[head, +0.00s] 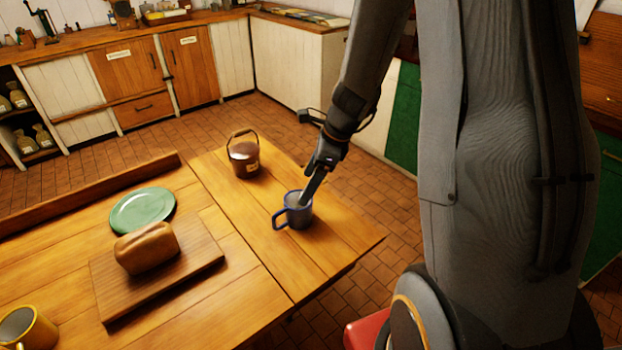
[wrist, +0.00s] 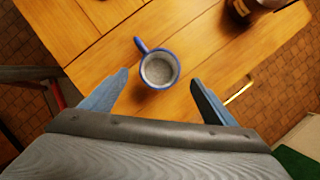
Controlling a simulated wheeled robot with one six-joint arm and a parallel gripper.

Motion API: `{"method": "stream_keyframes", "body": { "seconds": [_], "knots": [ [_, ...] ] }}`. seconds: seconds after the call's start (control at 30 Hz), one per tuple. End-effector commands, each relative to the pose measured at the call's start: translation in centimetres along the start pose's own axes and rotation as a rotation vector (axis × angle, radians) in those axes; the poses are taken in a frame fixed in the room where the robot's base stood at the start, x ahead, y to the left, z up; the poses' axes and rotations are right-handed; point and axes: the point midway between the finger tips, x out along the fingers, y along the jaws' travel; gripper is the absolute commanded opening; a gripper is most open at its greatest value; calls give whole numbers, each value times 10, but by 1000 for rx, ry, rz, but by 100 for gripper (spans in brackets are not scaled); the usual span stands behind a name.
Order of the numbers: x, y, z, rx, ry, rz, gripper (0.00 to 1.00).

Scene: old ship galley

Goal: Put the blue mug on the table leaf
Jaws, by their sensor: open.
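The blue mug (head: 298,210) stands upright on the table leaf (head: 335,238), the right-hand section of the wooden table beyond a seam. Its handle points left in the head view. My gripper (head: 310,190) is at the mug's right side, with a finger close to the rim. In the wrist view the mug (wrist: 159,68) sits ahead of the two spread fingertips of my gripper (wrist: 158,80), with its grey inside showing. The gripper is open and holds nothing. Whether a finger touches the mug I cannot tell.
A brown lidded pot (head: 244,157) with a raised handle stands on the leaf behind the mug. Left of the seam are a green plate (head: 142,210), a loaf (head: 147,248) on a board (head: 200,262) and a yellow mug (head: 28,328). The leaf's front right is clear.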

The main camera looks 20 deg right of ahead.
Motion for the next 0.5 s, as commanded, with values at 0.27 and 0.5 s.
{"method": "stream_keyframes", "body": {
  "seconds": [0.27,0.5],
  "knots": [
    [-21,28,4,-287,55,21,80],
    [-56,106,0,-1256,215,134,80]
  ]
}}
